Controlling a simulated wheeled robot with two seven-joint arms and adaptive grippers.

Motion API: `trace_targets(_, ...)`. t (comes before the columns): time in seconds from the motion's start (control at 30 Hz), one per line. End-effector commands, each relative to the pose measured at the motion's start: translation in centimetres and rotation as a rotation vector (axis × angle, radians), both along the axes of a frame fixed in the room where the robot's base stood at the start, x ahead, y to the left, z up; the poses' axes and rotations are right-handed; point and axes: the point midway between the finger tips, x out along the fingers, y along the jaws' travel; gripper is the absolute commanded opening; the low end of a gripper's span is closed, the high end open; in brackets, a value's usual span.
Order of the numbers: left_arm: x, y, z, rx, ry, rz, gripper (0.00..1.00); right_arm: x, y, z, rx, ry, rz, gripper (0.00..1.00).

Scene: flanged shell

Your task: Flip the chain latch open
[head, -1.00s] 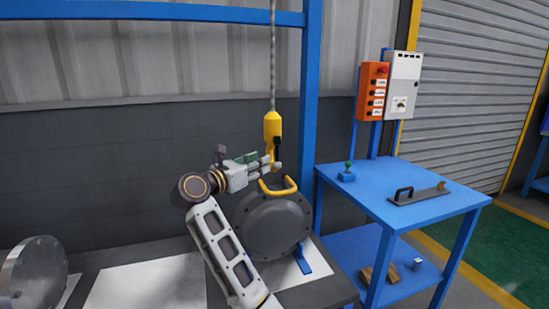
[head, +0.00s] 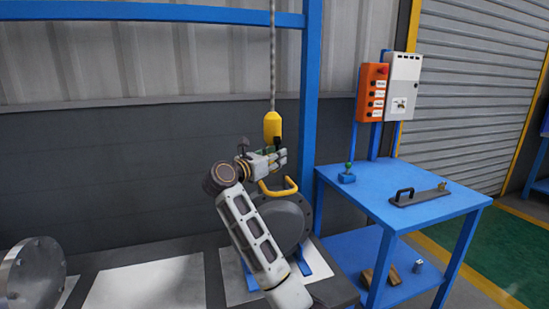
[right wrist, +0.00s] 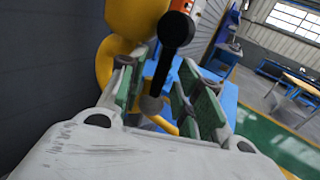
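The yellow chain hook block (head: 272,125) hangs from a grey chain (head: 272,60) above the flanged shell. Its black latch (head: 277,142) shows on the right side of the block; in the right wrist view the latch (right wrist: 174,35) is a dark bar with a round end. My right gripper (head: 278,158) is at the hook just below the block and hides the hook's lower part. In the right wrist view its green-padded fingers (right wrist: 165,75) are apart, with the latch bar between them. Contact with the latch cannot be told. My left gripper is out of view.
The grey flanged shell (head: 285,222) with a yellow handle (head: 279,188) stands on the bench below. A blue post (head: 310,100) rises just right of the chain. A blue table (head: 430,203) stands at right; a metal flange (head: 35,270) is at far left.

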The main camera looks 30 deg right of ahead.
Motion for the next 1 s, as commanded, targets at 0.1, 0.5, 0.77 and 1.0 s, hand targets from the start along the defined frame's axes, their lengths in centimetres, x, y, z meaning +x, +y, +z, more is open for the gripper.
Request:
trace_targets(0.1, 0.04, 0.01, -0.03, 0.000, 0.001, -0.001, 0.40, 0.02, -0.02, 0.01, 0.000, 0.000, 0.000, 0.33)
trace_targets(0.5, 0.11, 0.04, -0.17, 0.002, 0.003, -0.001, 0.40, 0.01, 0.01, -0.03, 0.001, 0.000, 0.000, 0.00)
trace_targets(0.77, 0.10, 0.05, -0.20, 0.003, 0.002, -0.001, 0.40, 0.01, 0.01, -0.21, 0.003, 0.002, -0.001, 0.00)
trace_targets(1.0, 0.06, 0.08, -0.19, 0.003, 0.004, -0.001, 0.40, 0.02, -0.25, -0.30, 0.008, 0.011, -0.001, 0.00)
